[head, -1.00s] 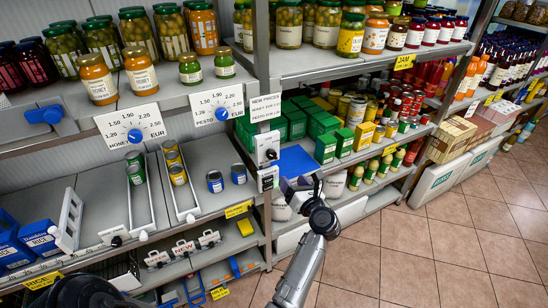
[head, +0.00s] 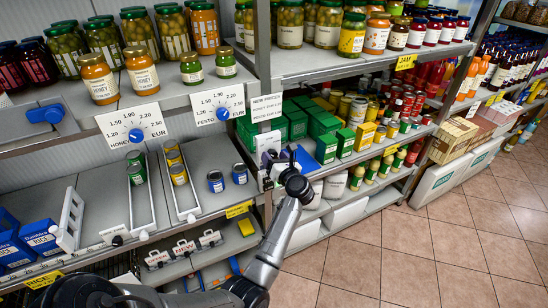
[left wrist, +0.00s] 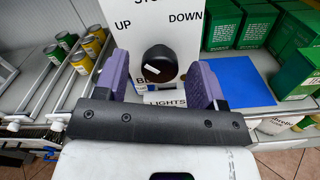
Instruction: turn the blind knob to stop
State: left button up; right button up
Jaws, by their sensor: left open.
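The blind knob (left wrist: 160,62) is round and black with a short white mark near its lower left. It sits on a white panel (left wrist: 192,50) printed UP on the left, DOWN on the right and a partly cut-off word at the top. The panel also shows in the head view (head: 265,143), where my gripper hides the knob. My left gripper (left wrist: 160,78) is open, its purple fingers on either side of the knob in the wrist picture. I cannot tell whether they touch it. It also shows at the panel in the head view (head: 281,162). My right gripper is not in view.
Green boxes (left wrist: 238,26) and a blue sheet (left wrist: 237,82) lie right of the panel. A LIGHTS label (left wrist: 165,99) is just below the knob. Small cans (left wrist: 80,52) stand in sloped trays to the left. Honey and pesto price dials (head: 218,104) are on the shelf edge.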

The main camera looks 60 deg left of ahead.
pick_arm(q)
jog(key=shift+a, duration=0.35)
jog(key=shift+c, duration=0.4)
jog(key=c, duration=0.8)
jog(key=shift+r+m+p, duration=0.2)
jog(key=shift+m+p, duration=0.6)
jog(key=shift+p, duration=0.3)
jog(key=shift+c, duration=0.2)
jog(key=m+p, duration=0.2)
jog(key=shift+p, duration=0.3)
jog(key=m+p, duration=0.2)
jog(key=m, duration=0.1)
jog(key=shift+p, duration=0.3)
jog(key=shift+f+m+p, duration=0.15)
jog(key=shift+m+p, duration=0.55)
jog(key=shift+m, duration=0.4)
